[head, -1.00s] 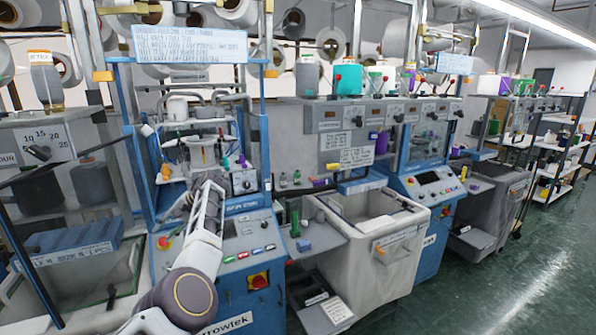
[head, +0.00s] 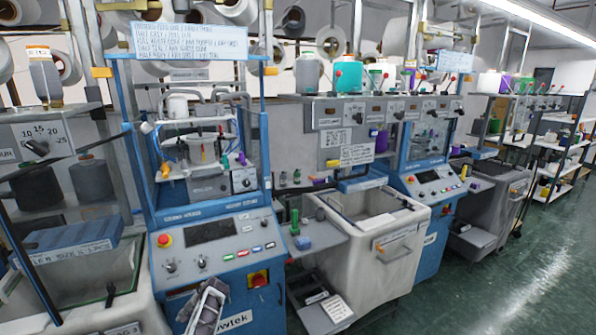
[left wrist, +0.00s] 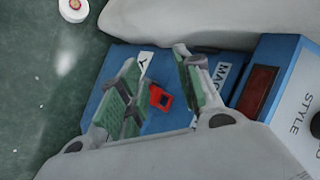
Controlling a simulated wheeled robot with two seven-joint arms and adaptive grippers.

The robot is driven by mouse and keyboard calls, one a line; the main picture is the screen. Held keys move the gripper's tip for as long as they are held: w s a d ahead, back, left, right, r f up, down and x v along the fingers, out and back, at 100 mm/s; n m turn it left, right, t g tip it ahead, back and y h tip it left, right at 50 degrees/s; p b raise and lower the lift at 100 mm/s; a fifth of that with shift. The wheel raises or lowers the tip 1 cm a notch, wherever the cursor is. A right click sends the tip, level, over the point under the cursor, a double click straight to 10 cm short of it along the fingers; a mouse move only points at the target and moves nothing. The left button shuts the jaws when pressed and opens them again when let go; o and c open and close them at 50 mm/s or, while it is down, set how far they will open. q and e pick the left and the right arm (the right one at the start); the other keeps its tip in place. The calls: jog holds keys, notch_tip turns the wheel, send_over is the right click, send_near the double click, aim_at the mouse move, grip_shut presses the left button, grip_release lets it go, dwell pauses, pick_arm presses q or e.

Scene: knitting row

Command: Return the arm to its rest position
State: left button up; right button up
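My left arm shows in the head view only as a short grey and white piece (head: 206,306) at the bottom, in front of the lower blue panel of the nearest knitting machine. In the left wrist view my left gripper (left wrist: 156,60) has its two green-padded fingers well apart, with nothing held between them. A red part (left wrist: 161,97) shows between the fingers, against a blue surface beyond them. My right gripper is in neither view.
The knitting machine's control panel (head: 211,228) is uncovered. Green floor (head: 500,270) is open at the right. A white and red round object (left wrist: 73,10) shows in the left wrist view.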

pick_arm(q)
jog(key=s+d+f+m+h+b, duration=0.15)
jog(key=s+d+f, duration=0.25)
jog(key=s+f, duration=1.05)
jog(key=s+d+f+h, duration=0.35)
jog(key=s+f, duration=0.85)
jog(key=f, duration=0.5)
jog(key=s+d+f, duration=0.2)
jog(key=s+f, duration=0.1)
jog(key=s, duration=0.9)
jog(key=s+d+f+n+h, duration=0.1)
jog(key=s+f, duration=0.3)
jog(key=s, duration=0.8)
jog(key=s+d+f+g+h, duration=0.1)
jog(key=s+d+f, duration=0.2)
jog(key=s, duration=0.9)
jog(key=shift+d+f+n, duration=0.15)
jog(key=shift+f+n, duration=0.2)
jog(key=shift+f, duration=0.25)
jog(key=shift+s, duration=0.1)
jog(key=shift+c, duration=0.3)
